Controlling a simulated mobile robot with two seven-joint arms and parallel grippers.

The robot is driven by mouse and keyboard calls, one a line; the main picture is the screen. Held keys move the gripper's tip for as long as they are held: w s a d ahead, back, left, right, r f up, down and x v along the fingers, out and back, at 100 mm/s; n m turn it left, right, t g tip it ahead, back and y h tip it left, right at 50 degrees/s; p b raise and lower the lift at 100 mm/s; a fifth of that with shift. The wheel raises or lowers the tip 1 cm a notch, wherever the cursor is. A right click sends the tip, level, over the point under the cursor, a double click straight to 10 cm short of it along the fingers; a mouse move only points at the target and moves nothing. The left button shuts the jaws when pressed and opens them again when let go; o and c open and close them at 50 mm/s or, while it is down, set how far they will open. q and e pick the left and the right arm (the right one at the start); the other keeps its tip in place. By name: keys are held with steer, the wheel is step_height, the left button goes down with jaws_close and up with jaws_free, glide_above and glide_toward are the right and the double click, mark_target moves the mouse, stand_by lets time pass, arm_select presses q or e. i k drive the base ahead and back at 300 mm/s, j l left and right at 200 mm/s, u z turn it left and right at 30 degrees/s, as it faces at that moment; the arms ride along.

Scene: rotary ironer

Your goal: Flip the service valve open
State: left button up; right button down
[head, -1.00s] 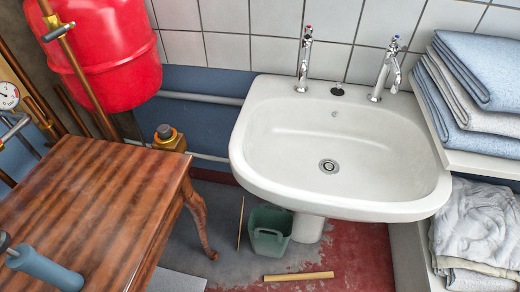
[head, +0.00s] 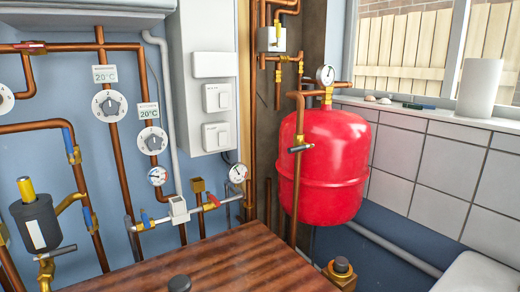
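I cannot tell which valve is the service valve. A brass valve with a dark lever (head: 301,148) sits on the copper pipe in front of the red tank; its lever lies across the pipe. Blue-handled valves are on the left pipes, one upper (head: 68,142) and one lower (head: 87,217), their handles roughly along the pipes. A dark lever (head: 55,252) is at lower left. A white manifold (head: 178,209) has a blue handle (head: 145,220) and a red handle (head: 213,200). Neither of my grippers is in view.
The red tank (head: 325,165) stands in the corner. White switch boxes (head: 215,98) are on the wall. The sink edge (head: 470,275) is at lower right.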

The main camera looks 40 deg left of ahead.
mark_target(302, 148)
steer(key=u, duration=0.85)
